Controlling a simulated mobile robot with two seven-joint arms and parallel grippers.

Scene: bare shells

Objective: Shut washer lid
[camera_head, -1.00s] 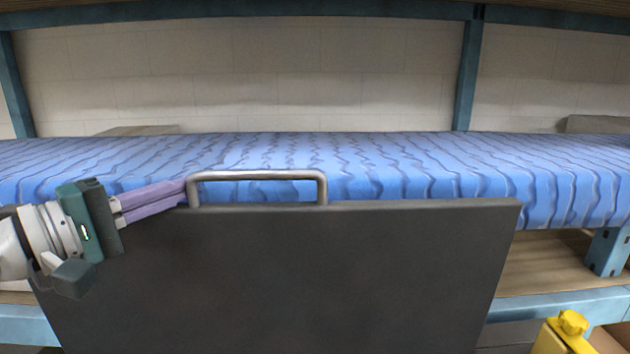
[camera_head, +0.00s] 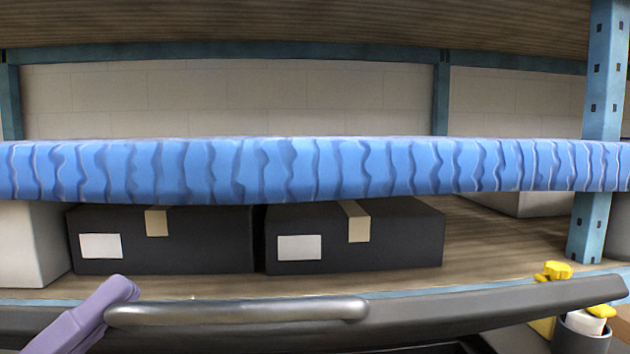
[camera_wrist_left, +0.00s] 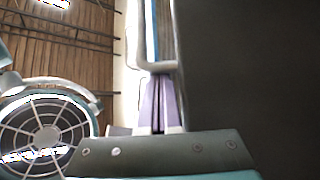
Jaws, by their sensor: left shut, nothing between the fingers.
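The washer lid (camera_head: 500,303) is a dark grey panel low in the head view, seen almost edge-on, its right end a little higher. Its grey bar handle (camera_head: 240,311) runs along the near left part. My left gripper (camera_head: 122,288) shows as purple fingers, shut and empty, at the handle's left end; whether they touch it I cannot tell. In the left wrist view the fingers (camera_wrist_left: 158,104) point up beside the handle (camera_wrist_left: 152,66), with the dark lid face (camera_wrist_left: 250,70) filling the right. The washer body is mostly hidden. My right gripper is not in view.
Behind the lid stands a blue-framed shelf with a blue wavy-patterned layer (camera_head: 300,170). Two black boxes (camera_head: 160,250) (camera_head: 390,245) sit under it. A dark container (camera_head: 580,335) with yellow items is at lower right.

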